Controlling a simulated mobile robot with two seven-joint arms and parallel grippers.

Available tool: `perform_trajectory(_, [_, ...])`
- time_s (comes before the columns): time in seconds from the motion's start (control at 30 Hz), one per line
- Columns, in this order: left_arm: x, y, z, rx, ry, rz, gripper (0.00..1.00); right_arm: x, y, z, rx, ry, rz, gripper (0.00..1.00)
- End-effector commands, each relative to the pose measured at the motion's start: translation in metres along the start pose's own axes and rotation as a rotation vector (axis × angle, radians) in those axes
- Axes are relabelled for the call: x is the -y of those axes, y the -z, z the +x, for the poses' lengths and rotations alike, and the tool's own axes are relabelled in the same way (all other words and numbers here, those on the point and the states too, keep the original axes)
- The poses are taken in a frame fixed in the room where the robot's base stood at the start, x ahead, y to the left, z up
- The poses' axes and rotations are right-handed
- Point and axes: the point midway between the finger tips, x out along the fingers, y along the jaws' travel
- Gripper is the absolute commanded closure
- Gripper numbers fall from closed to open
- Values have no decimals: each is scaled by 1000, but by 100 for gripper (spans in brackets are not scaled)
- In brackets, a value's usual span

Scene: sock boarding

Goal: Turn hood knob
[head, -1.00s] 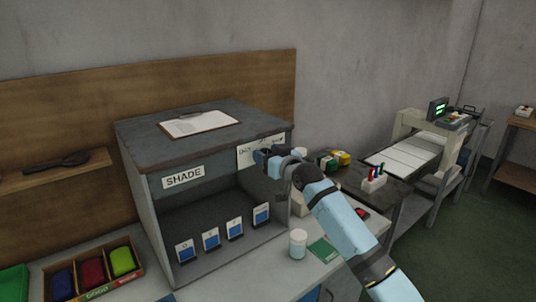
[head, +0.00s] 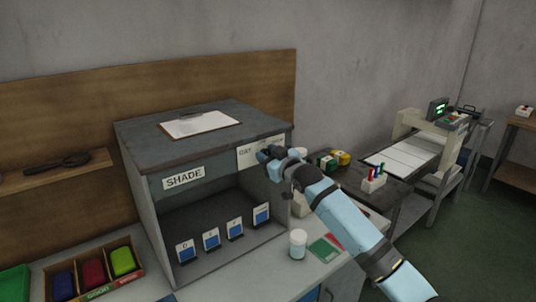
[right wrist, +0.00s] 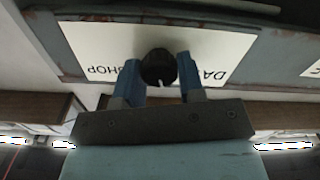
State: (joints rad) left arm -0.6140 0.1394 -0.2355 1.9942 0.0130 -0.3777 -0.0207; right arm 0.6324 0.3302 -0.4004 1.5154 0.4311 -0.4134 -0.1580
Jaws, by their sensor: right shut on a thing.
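The shade hood (head: 150,215) is a dark grey box on the bench with a "SHADE" label (head: 184,178) on its front. A white plate (head: 246,158) with lettering is at the front's upper right. The round black knob (right wrist: 158,66) sits on this plate in the right wrist view, between the words "DAY" and "SHOP", which appear upside down there. My right gripper (right wrist: 159,80) has its two blue fingers on either side of the knob, shut on it. In the head view my right gripper (head: 268,155) covers the knob. My left gripper is not in view.
Several blue-and-white cards (head: 211,239) stand inside the hood. A clipboard (head: 199,125) lies on top. A white-lidded jar (head: 298,244) and a green card (head: 323,250) are on the bench below my right arm. A box of coloured cloths (head: 95,275) is at left.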

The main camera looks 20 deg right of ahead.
Motion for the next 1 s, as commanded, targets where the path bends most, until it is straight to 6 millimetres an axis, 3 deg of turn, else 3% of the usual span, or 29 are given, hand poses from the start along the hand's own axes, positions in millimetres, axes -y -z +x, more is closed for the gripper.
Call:
perform_trajectory(0.5, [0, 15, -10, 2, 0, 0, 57, 1, 2, 0, 0, 1, -441, 88])
perform_trajectory(1.0, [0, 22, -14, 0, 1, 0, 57, 2, 0, 0, 0, 0, -624, 88])
